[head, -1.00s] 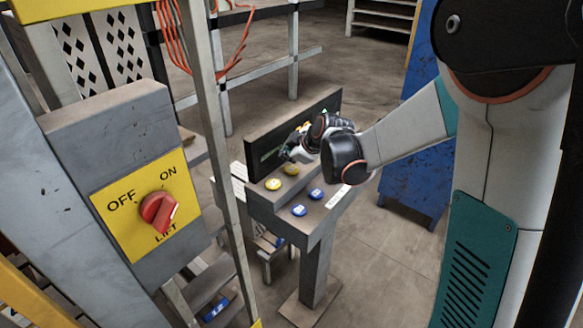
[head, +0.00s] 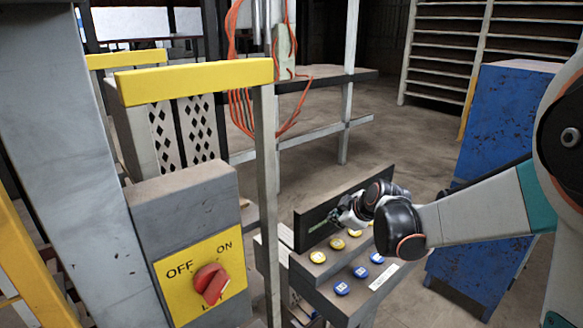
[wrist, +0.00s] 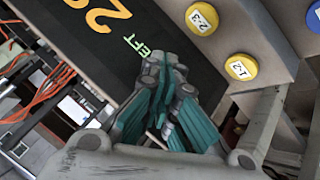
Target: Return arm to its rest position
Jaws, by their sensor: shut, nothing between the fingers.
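My arm reaches in from the right in the head view, and my gripper (head: 345,214) is over the button console (head: 345,308), in front of its dark upright panel (head: 312,219). In the wrist view my gripper (wrist: 160,72) has its teal-padded fingers shut together with nothing between them. Beyond the fingertips is the dark panel with orange and green characters.
A blue cabinet (head: 490,150) is behind my arm. Blue buttons (head: 342,288) sit on the console's front. Shelves (head: 450,50) stand at the back.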

